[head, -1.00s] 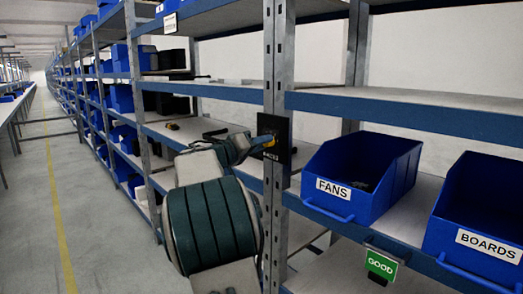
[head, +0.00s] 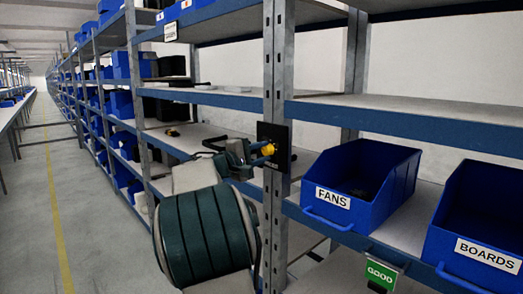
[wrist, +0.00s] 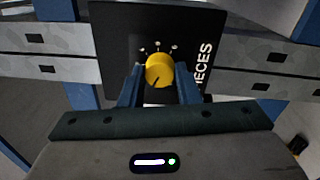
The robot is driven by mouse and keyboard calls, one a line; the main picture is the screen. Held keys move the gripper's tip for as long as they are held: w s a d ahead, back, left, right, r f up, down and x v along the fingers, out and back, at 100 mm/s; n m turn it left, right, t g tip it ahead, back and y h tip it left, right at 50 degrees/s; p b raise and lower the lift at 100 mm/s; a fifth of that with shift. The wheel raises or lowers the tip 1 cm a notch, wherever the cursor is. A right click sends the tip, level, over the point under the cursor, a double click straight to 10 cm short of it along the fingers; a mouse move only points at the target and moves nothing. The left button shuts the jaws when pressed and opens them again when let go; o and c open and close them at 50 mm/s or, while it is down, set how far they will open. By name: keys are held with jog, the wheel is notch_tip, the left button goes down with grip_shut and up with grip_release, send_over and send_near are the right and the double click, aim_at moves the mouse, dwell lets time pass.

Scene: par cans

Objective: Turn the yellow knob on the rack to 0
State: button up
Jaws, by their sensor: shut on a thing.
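The yellow knob (wrist: 160,70) sits on a black panel (wrist: 112,30) with small white marks along an arc above the knob and the word "PIECES" running sideways. A dark line on the knob points to its lower side in the wrist view. My gripper (wrist: 160,78) is shut on the knob, one blue finger on each side. In the head view, the knob (head: 268,149) shows between the fingertips, on the panel (head: 283,139) fixed to the rack's upright. The small marks are too blurred to read.
A blue bin labelled FANS (head: 365,185) and one labelled BOARDS (head: 485,215) stand on the shelf to the right. A green GOOD tag (head: 381,275) hangs below. The aisle floor (head: 90,230) at left is clear.

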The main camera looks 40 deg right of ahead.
jog(key=n+p, duration=0.1)
jog(key=n, duration=0.1)
jog(key=n+p, duration=0.3)
jog(key=n, duration=0.1)
jog(key=shift+r+n+t, duration=0.3)
jog(key=shift+n, duration=0.1)
jog(key=n+p, duration=0.3)
jog(key=shift+n+y+p, duration=0.3)
jog(key=shift+p, duration=0.05)
jog(key=shift+f+n+p, duration=0.15)
jog(key=shift+n+p, duration=0.25)
jog(key=shift+n, duration=0.1)
jog(key=o, duration=1)
jog(key=shift+c, duration=0.2)
jog(key=s+a+b, duration=0.1)
jog(key=s+a, duration=0.1)
jog(key=a, duration=1.1)
jog(key=shift+a+f, duration=0.2)
jog(key=shift+a, duration=0.2)
